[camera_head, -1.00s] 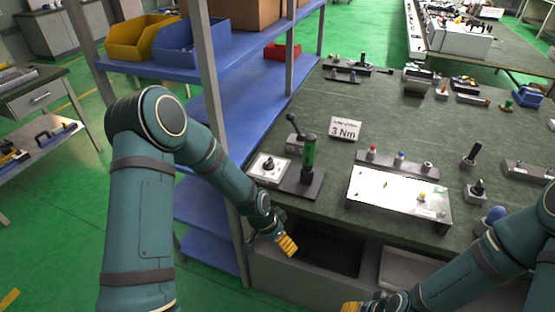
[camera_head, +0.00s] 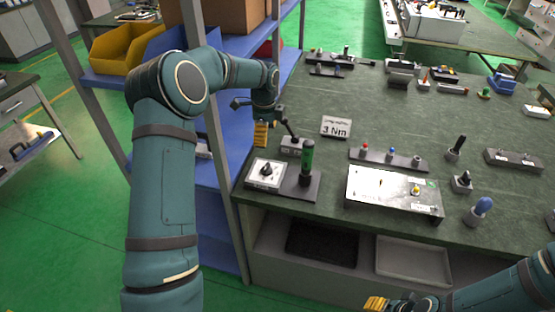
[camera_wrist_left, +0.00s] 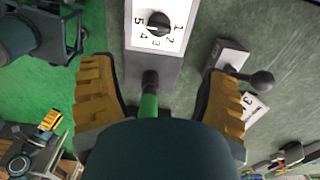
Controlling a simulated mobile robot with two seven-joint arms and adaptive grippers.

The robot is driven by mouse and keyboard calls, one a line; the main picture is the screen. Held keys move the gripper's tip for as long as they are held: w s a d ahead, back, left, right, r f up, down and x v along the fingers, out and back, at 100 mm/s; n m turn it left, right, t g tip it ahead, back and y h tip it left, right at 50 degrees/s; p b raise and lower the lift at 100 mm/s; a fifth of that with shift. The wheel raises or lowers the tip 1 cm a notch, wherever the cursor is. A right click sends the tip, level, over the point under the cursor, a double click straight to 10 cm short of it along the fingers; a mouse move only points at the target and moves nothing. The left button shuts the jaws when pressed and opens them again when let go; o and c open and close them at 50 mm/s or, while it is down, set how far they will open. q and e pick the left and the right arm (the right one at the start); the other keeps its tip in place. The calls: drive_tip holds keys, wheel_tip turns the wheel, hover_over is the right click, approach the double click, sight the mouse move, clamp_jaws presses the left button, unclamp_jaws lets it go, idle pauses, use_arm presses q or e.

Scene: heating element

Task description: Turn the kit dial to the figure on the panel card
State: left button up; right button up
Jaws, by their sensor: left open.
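The kit dial (camera_head: 266,170) is a black knob on a white plate at the table's near left corner. In the left wrist view the dial (camera_wrist_left: 160,20) shows the figures 1 to 5 around it; I cannot tell surely where it points. The panel card (camera_head: 336,127) stands behind it and reads 3 Nm. A green-handled tool (camera_head: 307,157) stands upright on the kit's dark base. My left gripper (camera_head: 261,134) is open and empty above the kit's far left side, apart from the dial. My right gripper (camera_head: 376,303) is low at the bottom edge, mostly cut off.
A black lever on a grey box (camera_head: 291,144) stands close to my left gripper. A shelf post (camera_head: 222,180) and blue shelves are just left of the table. A white panel box (camera_head: 394,191) and several small tools stand to the right.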

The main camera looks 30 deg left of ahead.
sight(266, 166)
use_arm(q)
wheel_tip(266, 166, down, 14)
drive_tip(key=shift+s+r+b, duration=0.1)
drive_tip(key=shift+r+b, duration=0.05)
drive_tip(key=shift+b, duration=0.4)
drive_tip(key=c, duration=1.2)
